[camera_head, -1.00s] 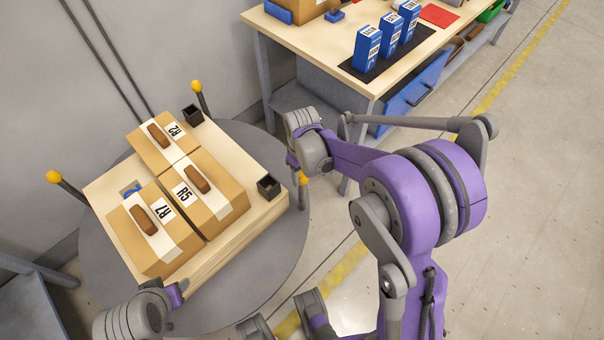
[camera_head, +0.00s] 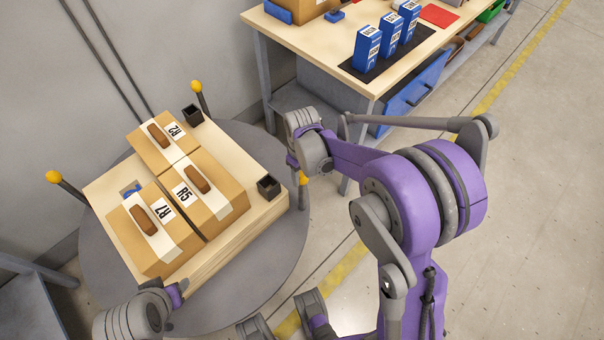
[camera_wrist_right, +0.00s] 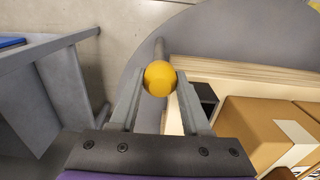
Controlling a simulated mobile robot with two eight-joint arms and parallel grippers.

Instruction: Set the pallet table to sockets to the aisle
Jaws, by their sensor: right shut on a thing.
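The pallet table is a round grey turntable (camera_head: 290,240) bearing a square pale wooden pallet (camera_head: 235,240). Two black square sockets stand on the pallet's right-hand side, one at the back (camera_head: 191,114) and one at the right corner (camera_head: 269,187). Posts with yellow knobs rise around the table, at the back (camera_head: 197,86) and left (camera_head: 54,177). My right gripper (camera_head: 297,165) is shut on another yellow knob (camera_wrist_right: 160,78), right of the pallet. My left gripper (camera_head: 178,294) is at the pallet's front corner; its fingers are mostly hidden.
A workbench (camera_head: 310,42) with blue boxes (camera_head: 367,48) stands behind at right. A grey wall is at left; open floor with a yellow line lies right.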

